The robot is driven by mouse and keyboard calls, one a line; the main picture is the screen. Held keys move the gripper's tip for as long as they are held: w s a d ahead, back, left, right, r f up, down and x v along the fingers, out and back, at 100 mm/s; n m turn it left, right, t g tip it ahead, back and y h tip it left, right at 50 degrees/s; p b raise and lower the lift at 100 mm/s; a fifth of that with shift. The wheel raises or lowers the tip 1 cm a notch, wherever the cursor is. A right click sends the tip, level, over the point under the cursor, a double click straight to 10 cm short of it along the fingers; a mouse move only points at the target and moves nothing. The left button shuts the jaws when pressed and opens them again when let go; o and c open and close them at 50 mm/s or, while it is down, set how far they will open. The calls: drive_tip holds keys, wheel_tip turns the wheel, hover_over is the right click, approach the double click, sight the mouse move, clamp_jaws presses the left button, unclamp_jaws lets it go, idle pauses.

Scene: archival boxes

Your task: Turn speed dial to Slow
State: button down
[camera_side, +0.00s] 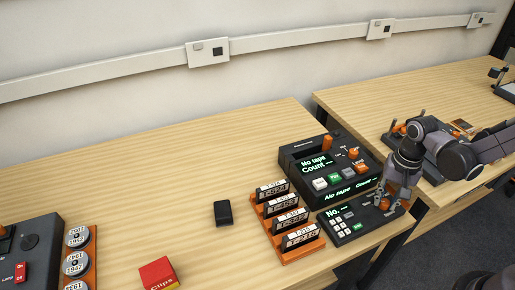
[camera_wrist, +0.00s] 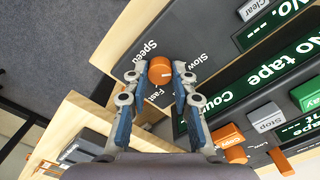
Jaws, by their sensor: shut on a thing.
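The speed dial is an orange knob (camera_wrist: 160,71) on a dark control panel (camera_wrist: 205,42), with "Speed", "Slow" and "Fast" printed around it in the wrist view. A pale mark on the knob points toward the right of that picture, between the "Slow" and "Fast" labels; its exact setting is hard to tell. My gripper (camera_wrist: 160,73) is shut on the knob, one finger on each side. In the side view my gripper (camera_side: 384,204) reaches down onto the right end of the low keypad unit (camera_side: 350,226), largely covering the knob.
A deck (camera_side: 298,160) reading "No tape" and "Count" stands directly behind the keypad unit. An orange rack (camera_side: 284,246) of labelled cassettes stands left of it. A black box (camera_side: 223,213) and a red Clips box (camera_side: 158,273) lie farther left. The table's right edge is close.

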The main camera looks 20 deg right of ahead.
sight(385, 205)
idle(0.3)
drive_tip(key=c, duration=1.1)
unclamp_jaws()
wheel_tip(385, 205, up, 12)
drive_tip(key=a+r+n+t, duration=0.1)
drive_tip(key=n+t, duration=0.1)
drive_tip(key=n, duration=0.1)
drive_tip(key=s+r+n+t, duration=0.1)
drive_tip(key=n+t, duration=0.1)
drive_tip(key=n, duration=0.1)
drive_tip(key=a+r+n+t, duration=0.1)
drive_tip(key=n+t, duration=0.2)
drive_tip(key=shift+s+a+r, duration=0.25)
drive_tip(key=shift+s+a, duration=0.1)
